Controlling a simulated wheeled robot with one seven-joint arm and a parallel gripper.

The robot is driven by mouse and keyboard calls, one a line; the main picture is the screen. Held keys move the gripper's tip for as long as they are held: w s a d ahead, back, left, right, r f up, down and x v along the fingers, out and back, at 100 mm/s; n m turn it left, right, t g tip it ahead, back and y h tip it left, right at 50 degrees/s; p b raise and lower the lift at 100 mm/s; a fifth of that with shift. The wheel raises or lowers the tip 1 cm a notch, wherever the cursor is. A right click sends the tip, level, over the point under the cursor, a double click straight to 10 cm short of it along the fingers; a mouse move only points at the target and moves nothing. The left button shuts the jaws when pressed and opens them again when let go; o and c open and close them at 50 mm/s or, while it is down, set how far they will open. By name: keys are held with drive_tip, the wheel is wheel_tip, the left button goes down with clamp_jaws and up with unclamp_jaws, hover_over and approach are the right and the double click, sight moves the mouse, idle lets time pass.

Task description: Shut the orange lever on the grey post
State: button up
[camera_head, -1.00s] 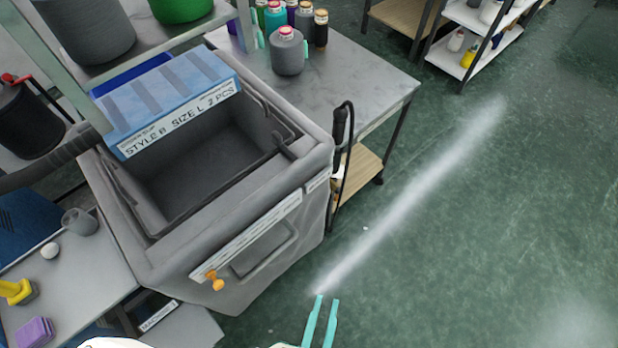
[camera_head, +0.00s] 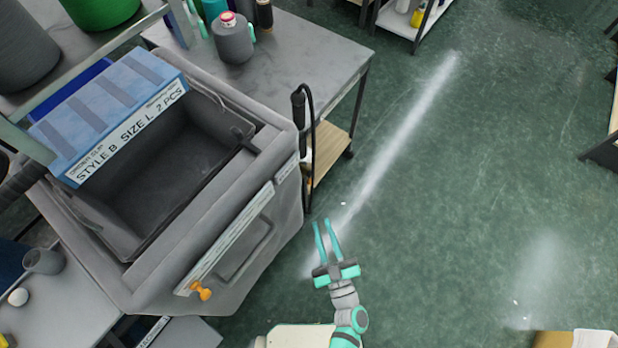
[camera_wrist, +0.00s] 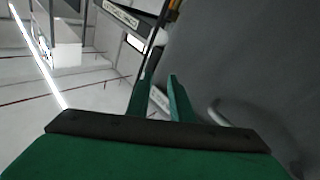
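A small orange lever (camera_head: 202,291) sticks out near the lower left end of the pale strip on the front of the grey machine (camera_head: 262,165). I cannot make out a separate grey post, or how far the lever is turned. My gripper (camera_head: 321,222) is over the green floor, to the right of the machine's front and well apart from the lever. Its two teal fingers are slightly apart, with nothing between them. The wrist view shows the same empty gap at my gripper (camera_wrist: 159,76). A small orange patch (camera_wrist: 173,13) at the top there may be the lever.
A loop handle (camera_head: 243,248) stands out from the machine's front. A blue box labelled STYLE B (camera_head: 110,105) rests over its bin. Open green floor (camera_head: 460,190) lies to the right.

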sight(310, 178)
drive_tip(key=w+d+f+n+g+y, duration=0.1)
drive_tip(key=w+d+f+g+y, duration=0.15)
drive_tip(key=w+f, duration=0.35)
drive_tip(key=w+d+f+n+g+y, duration=0.1)
drive_tip(key=w+f+g+y, duration=0.2)
drive_tip(key=w, duration=0.4)
drive_tip(key=shift+y, duration=0.35)
drive_tip(key=x, duration=0.4)
drive_tip(key=f+x, duration=0.1)
drive_tip(key=x, duration=0.3)
drive_tip(key=f+x, duration=0.1)
drive_tip(key=x, duration=0.3)
drive_tip(key=shift+w+d, duration=0.25)
drive_tip(key=shift+d, duration=0.1)
clamp_jaws()
